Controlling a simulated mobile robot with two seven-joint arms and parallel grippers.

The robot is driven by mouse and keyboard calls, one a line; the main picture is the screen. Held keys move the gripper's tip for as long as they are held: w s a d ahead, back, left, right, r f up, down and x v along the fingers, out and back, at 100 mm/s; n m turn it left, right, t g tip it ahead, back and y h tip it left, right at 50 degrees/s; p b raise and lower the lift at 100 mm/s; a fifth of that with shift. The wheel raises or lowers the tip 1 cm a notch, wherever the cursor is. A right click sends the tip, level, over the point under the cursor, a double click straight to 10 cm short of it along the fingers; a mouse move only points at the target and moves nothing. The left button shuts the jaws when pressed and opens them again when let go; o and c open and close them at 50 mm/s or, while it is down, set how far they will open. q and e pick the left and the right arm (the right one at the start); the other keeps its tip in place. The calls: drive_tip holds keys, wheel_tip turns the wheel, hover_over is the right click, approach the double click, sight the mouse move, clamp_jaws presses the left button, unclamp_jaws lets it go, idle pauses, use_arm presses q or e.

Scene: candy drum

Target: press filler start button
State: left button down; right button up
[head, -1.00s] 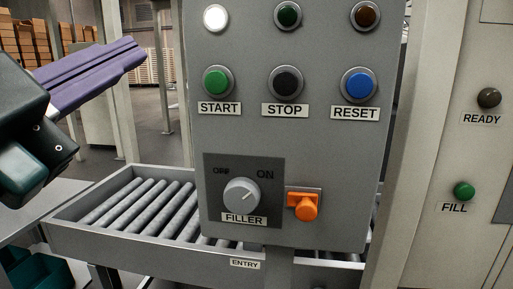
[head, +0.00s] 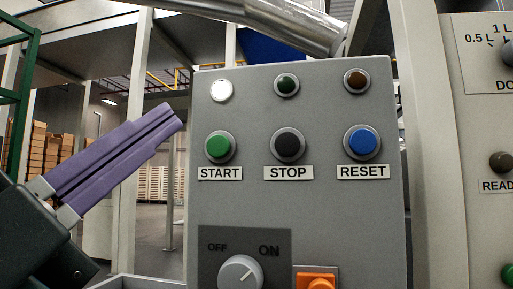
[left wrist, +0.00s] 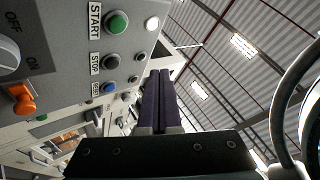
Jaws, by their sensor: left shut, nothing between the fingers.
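The green START button (head: 219,147) sits on the grey control panel (head: 295,205), at its upper left, above a START label. A lit white lamp (head: 221,91) is above it. The black STOP button (head: 288,145) and blue RESET button (head: 362,142) are to its right. My left gripper (head: 176,117), with purple fingers, is shut and empty. Its tips are left of the panel, near START's height, and appear apart from the button. In the left wrist view the START button (left wrist: 117,23) is at upper left, beyond the fingertips (left wrist: 158,75). My right gripper is not in view.
Below the buttons are the filler knob (head: 240,274), pointing toward ON, and an orange switch (head: 316,281). A metal pipe (head: 285,22) crosses above the panel. A beige cabinet (head: 480,120) with a dial stands at right. Open space lies left of the panel.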

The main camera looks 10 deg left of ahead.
sight(218, 146)
use_arm(q)
drive_tip(key=shift+w+d+b, duration=0.15)
drive_tip(key=shift+w+b, duration=0.45)
drive_tip(key=shift+w, duration=3.7)
drive_tip(key=shift+w, duration=0.1)
drive_tip(key=shift+w, duration=0.3)
